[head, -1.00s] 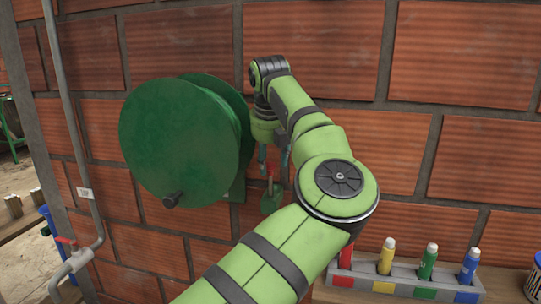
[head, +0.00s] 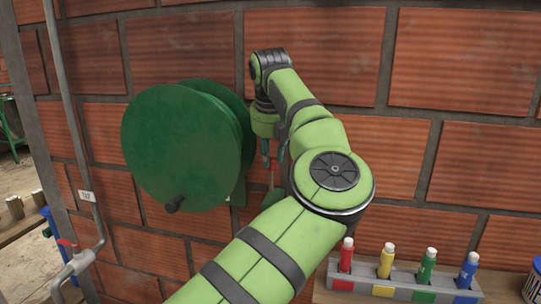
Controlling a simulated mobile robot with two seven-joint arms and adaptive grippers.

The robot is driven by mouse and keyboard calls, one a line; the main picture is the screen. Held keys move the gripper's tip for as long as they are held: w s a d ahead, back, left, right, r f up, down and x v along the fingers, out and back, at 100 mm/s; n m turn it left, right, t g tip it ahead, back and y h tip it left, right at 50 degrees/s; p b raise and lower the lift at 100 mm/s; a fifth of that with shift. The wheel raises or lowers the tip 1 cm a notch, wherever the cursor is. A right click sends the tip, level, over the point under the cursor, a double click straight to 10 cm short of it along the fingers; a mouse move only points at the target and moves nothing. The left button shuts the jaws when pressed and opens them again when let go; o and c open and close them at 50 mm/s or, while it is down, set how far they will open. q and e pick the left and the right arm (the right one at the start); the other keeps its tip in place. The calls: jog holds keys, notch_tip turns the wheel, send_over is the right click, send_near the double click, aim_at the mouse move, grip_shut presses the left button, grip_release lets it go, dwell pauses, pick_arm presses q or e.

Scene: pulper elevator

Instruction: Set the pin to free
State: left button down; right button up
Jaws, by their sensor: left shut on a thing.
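My forearm and the fingers partly hide the pin and bracket, so the pin's exact setting is unclear. My right gripper is out of view.
A grey rack (head: 400,283) with red, yellow, green and blue tubes stands on a ledge at lower right. A blue can (head: 536,283) stands at the right edge.

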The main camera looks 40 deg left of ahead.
pick_arm(q)
jog(key=shift+w+a+r, duration=0.1)
jog(key=shift+r, duration=0.25)
jog(key=c, duration=1)
grip_release()
jog(key=shift+f, duration=0.1)
jog(key=v, duration=1.2)
